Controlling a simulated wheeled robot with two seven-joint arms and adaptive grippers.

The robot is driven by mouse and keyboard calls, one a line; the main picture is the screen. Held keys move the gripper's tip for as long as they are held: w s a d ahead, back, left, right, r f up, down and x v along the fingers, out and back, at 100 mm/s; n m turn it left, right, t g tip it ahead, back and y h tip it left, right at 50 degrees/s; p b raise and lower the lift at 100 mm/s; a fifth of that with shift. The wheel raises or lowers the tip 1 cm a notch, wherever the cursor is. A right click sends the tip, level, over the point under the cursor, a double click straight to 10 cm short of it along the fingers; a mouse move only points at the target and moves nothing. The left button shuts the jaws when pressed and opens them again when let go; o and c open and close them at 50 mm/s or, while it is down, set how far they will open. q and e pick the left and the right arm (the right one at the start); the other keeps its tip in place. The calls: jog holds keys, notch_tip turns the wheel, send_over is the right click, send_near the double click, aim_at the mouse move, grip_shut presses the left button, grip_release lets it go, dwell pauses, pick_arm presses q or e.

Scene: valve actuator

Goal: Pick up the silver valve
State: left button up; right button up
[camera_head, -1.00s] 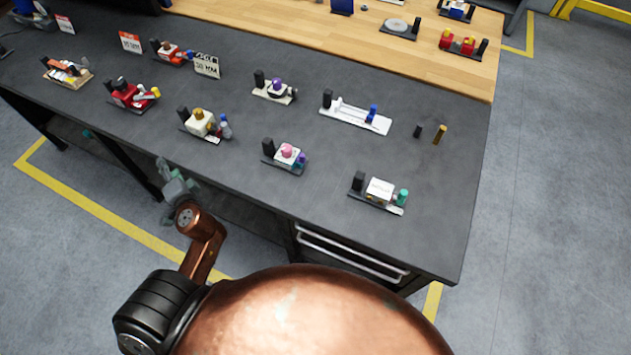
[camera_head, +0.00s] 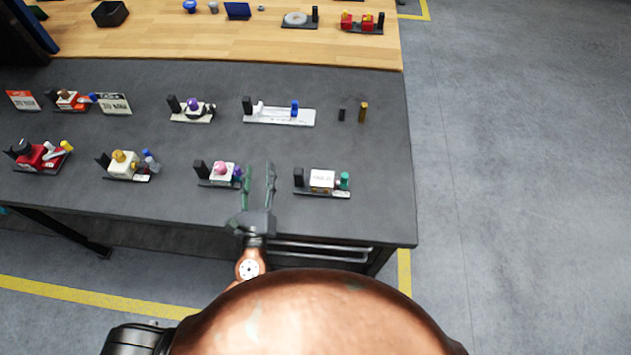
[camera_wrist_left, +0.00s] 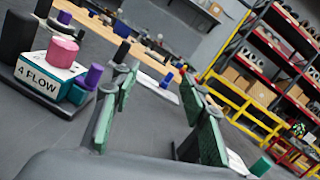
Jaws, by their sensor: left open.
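I cannot tell for sure which unit is the silver valve. A pale unit with a purple knob (camera_head: 193,108) stands in the middle row on the dark table. A white boxy unit with a teal end (camera_head: 322,181) stands at the front right. My left gripper (camera_head: 258,170) is open and empty over the table's front part, between that white unit and a pink-knobbed unit (camera_head: 221,174). In the left wrist view, the open fingers (camera_wrist_left: 158,85) have nothing between them. The pink-knobbed "4 FLOW" unit (camera_wrist_left: 58,62) is at their left. My right gripper is not in view.
A white long unit with a blue part (camera_head: 280,115) and two small upright pegs (camera_head: 352,113) stand farther back. Red (camera_head: 40,156) and cream (camera_head: 124,165) units stand at left. A wooden surface (camera_head: 230,43) lies behind.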

aim_at(298, 177)
pick_arm(q)
jog(key=s+d+f+m, duration=0.1)
jog(key=s+d, duration=0.1)
jog(key=d, duration=0.1)
jog(key=s+d+f+m+h, duration=0.1)
jog(key=s+d+m, duration=0.1)
jog(key=s+d, duration=0.1)
jog(key=s+d+f+m+g+h, duration=0.1)
jog(key=s+d, duration=0.1)
jog(key=d, duration=0.1)
jog(key=shift+s+d+f, duration=0.1)
jog(key=shift+s+d, duration=0.2)
jog(key=shift+s, duration=0.1)
jog(key=shift+s+d+m, duration=0.15)
jog(key=shift+d+m, duration=0.15)
jog(key=shift+d, duration=0.05)
jog(key=w, duration=0.5)
jog(key=shift+w+d, duration=0.1)
jog(key=shift+w, duration=3.25)
jog(key=shift+c, duration=0.5)
grip_shut()
